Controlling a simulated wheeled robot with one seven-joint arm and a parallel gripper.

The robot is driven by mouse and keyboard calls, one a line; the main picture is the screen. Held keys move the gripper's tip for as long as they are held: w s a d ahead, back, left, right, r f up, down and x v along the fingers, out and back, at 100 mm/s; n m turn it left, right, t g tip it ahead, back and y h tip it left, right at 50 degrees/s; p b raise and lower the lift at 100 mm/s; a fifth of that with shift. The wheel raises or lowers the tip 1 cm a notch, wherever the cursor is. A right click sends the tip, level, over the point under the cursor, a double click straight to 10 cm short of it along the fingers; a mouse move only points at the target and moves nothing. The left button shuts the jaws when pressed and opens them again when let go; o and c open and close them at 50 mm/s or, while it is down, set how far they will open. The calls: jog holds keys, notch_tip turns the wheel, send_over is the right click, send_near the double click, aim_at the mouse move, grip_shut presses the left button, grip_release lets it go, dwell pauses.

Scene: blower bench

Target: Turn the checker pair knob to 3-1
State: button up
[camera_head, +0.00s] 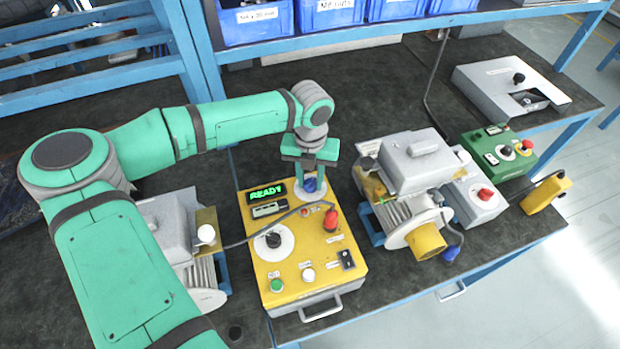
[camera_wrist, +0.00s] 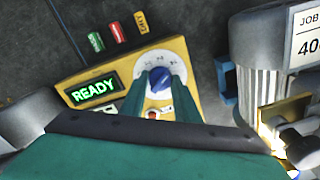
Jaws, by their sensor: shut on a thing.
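The yellow checker box (camera_head: 330,265) stands on the dark bench, its green display (camera_head: 267,193) reading READY. A blue knob (camera_head: 309,185) on a white dial sits at its far right corner; it also shows in the wrist view (camera_wrist: 160,79). My gripper (camera_head: 314,180) points down over this knob and is shut on it, with one finger on each side in the wrist view (camera_wrist: 162,92). The dial marks around the knob are too small to read, so I cannot tell its setting. A black knob (camera_head: 273,240) on a larger white dial is nearer the front left.
A grey blower unit (camera_head: 415,165) with a yellow outlet stands right of the box, another (camera_head: 175,235) left. The box also has a red part (camera_head: 330,221), green button (camera_head: 277,286) and white button (camera_head: 308,275). A green control box (camera_head: 497,150) stands further right.

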aim_at(311, 181)
jog(key=shift+m, duration=0.3)
jog(key=o, duration=1)
jog(key=shift+o, duration=0.2)
notch_tip(311, 181, up, 11)
jog(key=shift+d+f, duration=0.1)
dwell(0.3)
